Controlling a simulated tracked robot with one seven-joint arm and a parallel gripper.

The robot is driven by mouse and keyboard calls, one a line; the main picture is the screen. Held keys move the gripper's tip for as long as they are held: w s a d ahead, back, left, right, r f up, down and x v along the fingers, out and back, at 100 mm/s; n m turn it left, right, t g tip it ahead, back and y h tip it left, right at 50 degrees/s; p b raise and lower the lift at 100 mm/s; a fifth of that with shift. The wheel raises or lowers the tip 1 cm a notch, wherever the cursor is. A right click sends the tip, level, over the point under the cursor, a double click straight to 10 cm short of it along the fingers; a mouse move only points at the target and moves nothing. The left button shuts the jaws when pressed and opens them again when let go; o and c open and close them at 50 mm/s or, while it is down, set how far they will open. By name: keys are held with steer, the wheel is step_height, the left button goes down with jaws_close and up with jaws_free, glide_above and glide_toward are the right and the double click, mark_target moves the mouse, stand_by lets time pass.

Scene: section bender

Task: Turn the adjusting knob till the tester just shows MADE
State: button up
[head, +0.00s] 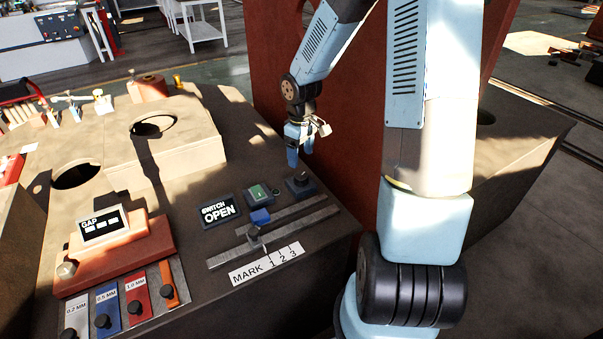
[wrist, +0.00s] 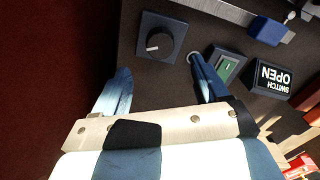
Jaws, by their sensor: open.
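The adjusting knob is a round black knob (head: 300,178) on a dark square base at the right of the bench top. It also shows in the wrist view (wrist: 160,41), with a short white mark pointing left and slightly down. The tester (head: 219,211) is a dark box whose display reads SWITCH OPEN; it shows upside down in the wrist view (wrist: 274,78). My gripper (head: 300,152) is open and empty, above the knob in the head view. In the wrist view its blue fingers (wrist: 158,72) are spread apart, with the knob beyond and between them; no contact is seen.
A green-faced box (head: 258,193) stands between tester and knob. A slide with a blue block (head: 260,216) and a MARK 1 2 3 scale (head: 266,264) lies in front. A GAP display (head: 101,226) and coloured gauges stand left. A red-brown panel (head: 335,120) rises behind my gripper.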

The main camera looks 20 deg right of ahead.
mark_target(301, 175)
step_height(301, 175, down, 8)
steer(key=shift+f, duration=0.1)
stand_by(0.4)
steer(key=c, duration=1.1)
steer(key=shift+o, duration=0.2)
steer(key=shift+n, duration=0.9)
steer(key=o, duration=1.1)
steer(key=shift+c, duration=0.2)
steer(key=shift+r, duration=0.2)
step_height(301, 175, up, 14)
steer(key=shift+f, duration=0.25)
